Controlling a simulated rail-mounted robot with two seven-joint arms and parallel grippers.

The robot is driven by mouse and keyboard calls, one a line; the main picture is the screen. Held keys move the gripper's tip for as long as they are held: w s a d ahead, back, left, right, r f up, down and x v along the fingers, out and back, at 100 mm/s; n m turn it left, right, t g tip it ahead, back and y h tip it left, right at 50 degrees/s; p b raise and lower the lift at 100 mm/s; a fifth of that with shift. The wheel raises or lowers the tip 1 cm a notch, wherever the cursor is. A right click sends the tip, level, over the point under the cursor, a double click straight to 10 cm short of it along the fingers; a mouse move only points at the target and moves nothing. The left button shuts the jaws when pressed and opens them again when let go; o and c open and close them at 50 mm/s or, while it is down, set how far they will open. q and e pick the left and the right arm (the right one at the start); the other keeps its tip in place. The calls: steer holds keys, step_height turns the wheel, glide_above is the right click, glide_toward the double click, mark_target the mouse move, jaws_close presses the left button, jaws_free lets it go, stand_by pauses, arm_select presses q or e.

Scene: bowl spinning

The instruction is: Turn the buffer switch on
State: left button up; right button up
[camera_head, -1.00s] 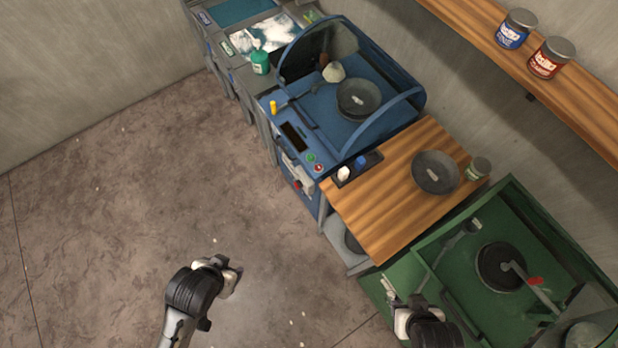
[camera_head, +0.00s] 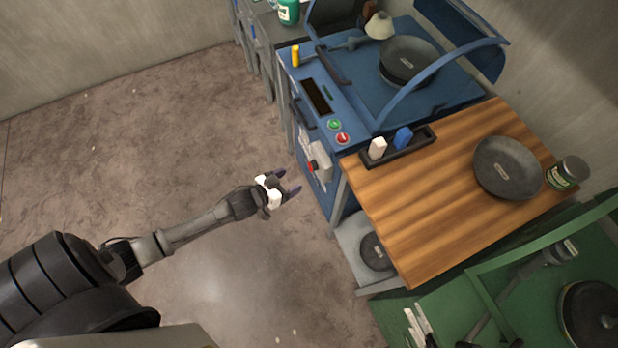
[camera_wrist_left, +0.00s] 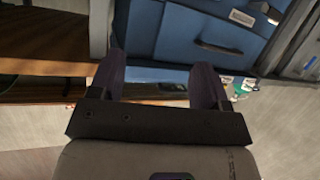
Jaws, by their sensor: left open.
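The blue machine (camera_head: 345,95) stands at the upper centre. Its front carries a grey switch box (camera_head: 322,152) with a red switch (camera_head: 312,166). A green button (camera_head: 334,125) and a red button (camera_head: 342,139) sit on its top panel; I cannot tell from a label which control is the buffer switch. My left gripper (camera_head: 291,182) is open and empty, in front of the machine and just left of the red switch, apparently apart from it. The left wrist view shows its two dark fingers (camera_wrist_left: 156,78) spread, with blue cabinet fronts beyond. My right gripper is not clearly visible.
A wooden table (camera_head: 420,215) adjoins the machine, with a dark bowl (camera_head: 507,168), a can (camera_head: 567,173) and a black tray (camera_head: 412,153) of small blocks. A green machine (camera_head: 455,310) stands at lower right. Bare floor (camera_head: 130,150) lies open to the left.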

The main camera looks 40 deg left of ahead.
arm_select(q)
steer(key=w+a+f+m+t+h+b, duration=0.1)
steer(key=a+f+b, duration=0.2)
steer(key=f+b, duration=0.15)
steer(key=w+a+f+h+b, duration=0.1)
steer(key=a+f+h+b, duration=0.1)
steer(key=f+b, duration=0.3)
steer(key=m+h+b, duration=0.2)
steer(key=h+b, duration=0.1)
steer(key=b, duration=0.4)
glide_toward(312, 166)
steer(key=shift+t, duration=0.4)
steer(key=shift+f+b+x, duration=0.35)
steer(key=shift+b+x, duration=0.45)
steer(key=shift+x, duration=0.7)
steer(key=shift+f+b+x, duration=0.3)
steer(key=shift+b+x, duration=0.5)
steer(key=shift+x, duration=0.75)
steer(key=shift+f+b+x, duration=0.35)
steer(key=shift+b+x, duration=0.45)
steer(key=shift+x, duration=0.7)
arm_select(e)
step_height(312, 166, down, 24)
arm_select(q)
steer(key=shift+w+a, duration=0.1)
steer(key=shift+a, duration=0.15)
steer(key=shift+c, duration=0.5)
arm_select(e)
steer(key=shift+a, duration=0.15)
